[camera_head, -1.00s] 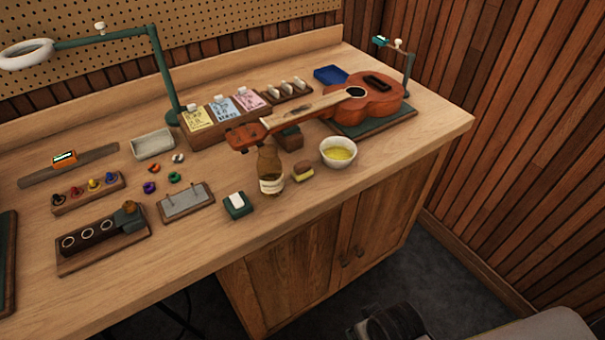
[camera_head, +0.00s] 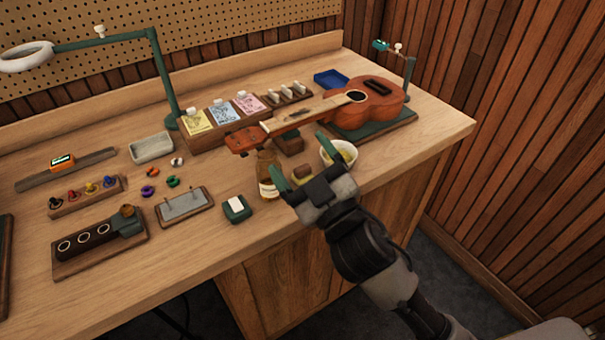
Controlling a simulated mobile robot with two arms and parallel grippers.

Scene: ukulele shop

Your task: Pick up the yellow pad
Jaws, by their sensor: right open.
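The yellow pad (camera_head: 302,173), a small block with a brown top, sits on the wooden workbench (camera_head: 105,295) near its front edge. Its yellow lower part is mostly hidden by my gripper now. My right gripper (camera_head: 298,152) is open, with its two green fingers spread on either side of the pad in the head view. I cannot tell how high it is above the bench. My left gripper is not in view.
A brown bottle (camera_head: 267,176) stands just left of the gripper, close to one finger. A white bowl (camera_head: 349,151) is partly hidden behind the other finger. A ukulele (camera_head: 372,100) lies behind. A green block (camera_head: 237,209) with a white top stands to the left.

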